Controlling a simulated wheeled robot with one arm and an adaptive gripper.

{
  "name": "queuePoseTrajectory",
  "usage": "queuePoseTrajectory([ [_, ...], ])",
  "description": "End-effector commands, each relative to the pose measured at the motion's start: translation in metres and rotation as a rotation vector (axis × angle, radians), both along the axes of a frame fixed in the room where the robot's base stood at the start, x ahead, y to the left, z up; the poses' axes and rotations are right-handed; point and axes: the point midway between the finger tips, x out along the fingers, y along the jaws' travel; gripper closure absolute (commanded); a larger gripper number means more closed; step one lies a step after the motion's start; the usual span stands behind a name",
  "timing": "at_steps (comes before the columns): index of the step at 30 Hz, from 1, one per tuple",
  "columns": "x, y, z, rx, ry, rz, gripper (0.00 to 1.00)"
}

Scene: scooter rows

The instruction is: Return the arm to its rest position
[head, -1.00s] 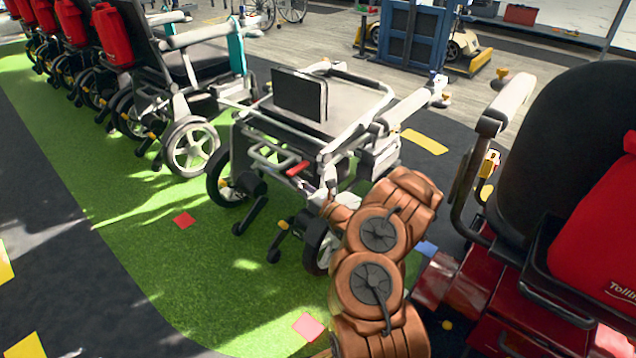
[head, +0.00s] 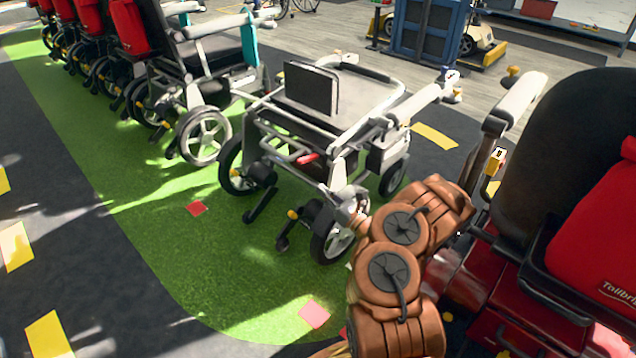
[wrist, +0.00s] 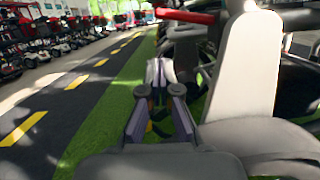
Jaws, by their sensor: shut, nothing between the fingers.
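My brown jointed arm (head: 387,272) stands at the lower middle of the head view, bent, between the folding wheelchair and the red scooter. My gripper (wrist: 165,65) shows in the wrist view with its two dark, purple-edged fingers together and nothing held. It points out over the green strip.
A grey-white wheelchair (head: 345,115) stands close behind my arm. A red scooter with a black seat (head: 560,170) is close on the right. More chairs line the left. A pale panel (wrist: 248,75) is close right of my gripper. Green floor (head: 240,275) is open at left.

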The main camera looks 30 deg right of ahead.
Motion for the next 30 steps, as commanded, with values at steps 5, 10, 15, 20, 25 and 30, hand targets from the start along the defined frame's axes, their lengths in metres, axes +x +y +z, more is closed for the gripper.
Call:
queuePoseTrajectory([
  [5,-0.007,-0.002,-0.002,0.000,-0.001,0.002,1.00],
  [10,-0.008,-0.002,-0.002,0.000,-0.002,0.003,1.00],
  [15,-0.008,-0.002,-0.002,0.000,-0.002,0.002,1.00],
  [20,-0.007,-0.002,-0.002,0.000,-0.002,0.002,1.00],
  [25,-0.004,0.008,0.013,-0.005,-0.016,0.028,1.00],
  [30,0.005,0.056,0.079,-0.037,-0.076,0.155,1.00],
])
